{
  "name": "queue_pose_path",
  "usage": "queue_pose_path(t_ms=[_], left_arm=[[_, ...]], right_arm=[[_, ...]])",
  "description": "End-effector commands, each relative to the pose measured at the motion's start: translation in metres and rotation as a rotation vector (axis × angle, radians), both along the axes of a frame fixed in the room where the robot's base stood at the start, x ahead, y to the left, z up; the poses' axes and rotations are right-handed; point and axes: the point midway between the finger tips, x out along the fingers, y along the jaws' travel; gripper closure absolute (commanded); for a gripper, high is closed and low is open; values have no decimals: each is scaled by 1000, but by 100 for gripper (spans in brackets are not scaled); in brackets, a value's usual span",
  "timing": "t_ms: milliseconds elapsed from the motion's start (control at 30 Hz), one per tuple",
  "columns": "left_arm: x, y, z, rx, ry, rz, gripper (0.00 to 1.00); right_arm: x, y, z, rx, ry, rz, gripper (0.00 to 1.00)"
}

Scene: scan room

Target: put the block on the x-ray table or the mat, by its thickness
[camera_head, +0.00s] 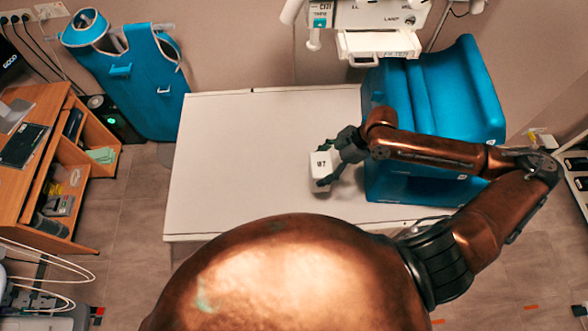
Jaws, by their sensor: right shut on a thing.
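A small white block (318,172) with dark marking on its top is over the white x-ray table (230,150). My right gripper (325,164) is shut on the block, with dark fingers at its far and near sides. Whether the block touches the table top or hangs just above it, I cannot tell. My right arm reaches in from the right, passing in front of a blue padded piece. My left gripper is not in view. I cannot make out a mat in this view.
The large blue padded piece (440,95) stands at the table's right end. White x-ray equipment (375,20) hangs behind the table. A blue apron (125,70) is at the back left, near a wooden desk (40,170). The table's left half is clear.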

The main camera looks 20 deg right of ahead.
Motion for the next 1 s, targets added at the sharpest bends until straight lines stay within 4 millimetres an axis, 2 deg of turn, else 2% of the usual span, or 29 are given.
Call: queue_pose_path(t_ms=[33, 200, 400, 533, 700, 1000], left_arm=[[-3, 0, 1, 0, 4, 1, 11], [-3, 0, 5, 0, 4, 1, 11], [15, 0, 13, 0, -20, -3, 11], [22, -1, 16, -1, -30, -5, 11], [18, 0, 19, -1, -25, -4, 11], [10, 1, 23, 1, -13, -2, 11]], right_arm=[[4, 12, -1, 9, -5, 3, 88], [13, 42, -14, 9, -5, 3, 88], [25, 79, -31, 8, -3, 3, 88], [30, 97, -56, 7, 0, 1, 88], [36, 112, -77, 5, -2, -1, 88], [39, 123, -99, 2, 0, -1, 88]])
